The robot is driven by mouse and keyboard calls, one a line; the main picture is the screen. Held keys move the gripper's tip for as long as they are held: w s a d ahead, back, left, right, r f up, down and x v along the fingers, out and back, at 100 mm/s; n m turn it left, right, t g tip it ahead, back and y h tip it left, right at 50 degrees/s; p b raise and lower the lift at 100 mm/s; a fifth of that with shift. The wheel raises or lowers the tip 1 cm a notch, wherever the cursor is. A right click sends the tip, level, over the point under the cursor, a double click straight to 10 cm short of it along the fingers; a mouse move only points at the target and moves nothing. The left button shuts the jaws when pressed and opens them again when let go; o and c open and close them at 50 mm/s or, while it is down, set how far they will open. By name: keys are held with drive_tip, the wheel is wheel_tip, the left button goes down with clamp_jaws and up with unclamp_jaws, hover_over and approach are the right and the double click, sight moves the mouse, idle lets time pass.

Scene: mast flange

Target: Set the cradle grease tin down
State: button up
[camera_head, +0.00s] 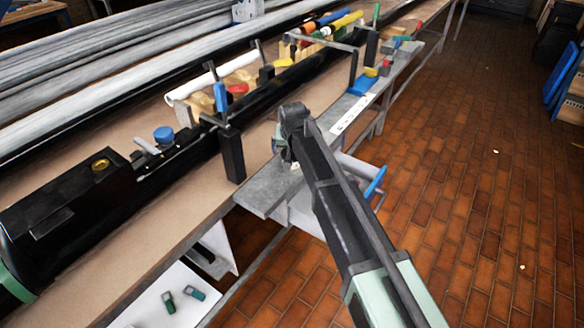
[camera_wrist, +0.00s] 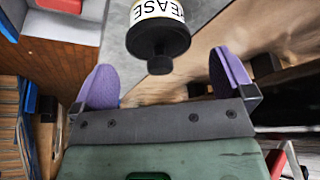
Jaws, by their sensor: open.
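The grease tin (camera_wrist: 158,32) is dark with a white label reading "EASE" and yellow edging; it shows at the top of the wrist view, its dark knob pointing toward my gripper. My gripper (camera_wrist: 166,68) is open, with its purple fingers spread to either side. The tin lies ahead between them, with a gap on both sides. Behind the tin is a grey surface, apparently the grey ledge (camera_head: 262,193). In the head view my gripper (camera_head: 284,150) is over this ledge; my arm hides most of the tin there. Whether the tin rests fully on the ledge is unclear.
A dark post (camera_head: 232,154) with a clamp bar stands left of my gripper. A long black mast (camera_head: 270,95) runs along the bench behind. A blue handle (camera_head: 375,182) sticks out at right. The brick floor is clear.

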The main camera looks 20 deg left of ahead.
sight(292, 154)
drive_tip(key=shift+w+f, duration=0.1)
drive_tip(key=shift+f, duration=0.1)
drive_tip(key=b+x, duration=0.4)
drive_tip(key=x, duration=0.1)
drive_tip(key=shift+w+f+b, duration=0.1)
drive_tip(key=shift+f+b, duration=0.05)
drive_tip(key=shift+b, duration=0.15)
drive_tip(key=shift+d+r, duration=0.1)
drive_tip(key=shift+r, duration=0.1)
drive_tip(key=shift+c, duration=0.2)
drive_tip(key=c, duration=1)
drive_tip(key=shift+r, duration=0.1)
